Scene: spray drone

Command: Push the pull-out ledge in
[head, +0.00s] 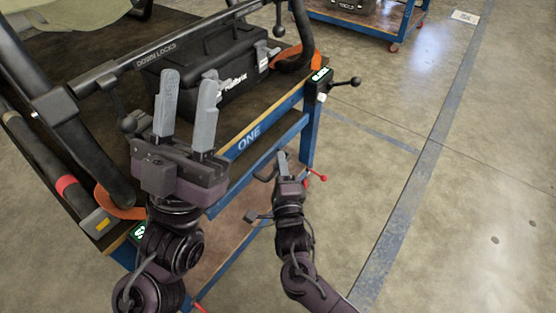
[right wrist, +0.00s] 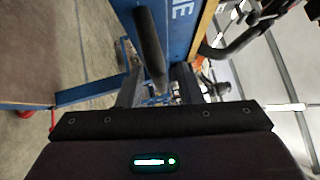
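The blue cart (head: 250,137), marked ONE, stands in front of me. A blue bar or panel (head: 262,163) runs below its top edge. I cannot tell for sure whether this is the pull-out ledge or how far out it stands. My right gripper (head: 283,164) is beside this blue side, low at the cart's edge. In the right wrist view a black rod (right wrist: 149,42) stands out by the blue panel, in front of the spaced fingers (right wrist: 157,88). Contact is unclear. My left gripper (head: 186,108) is open and empty above the cart top, its fingers pointing away.
A black toolbox (head: 215,75) and a dark tubular frame (head: 150,58) sit on the cart. A second blue cart (head: 375,22) stands behind. The floor at right is clear.

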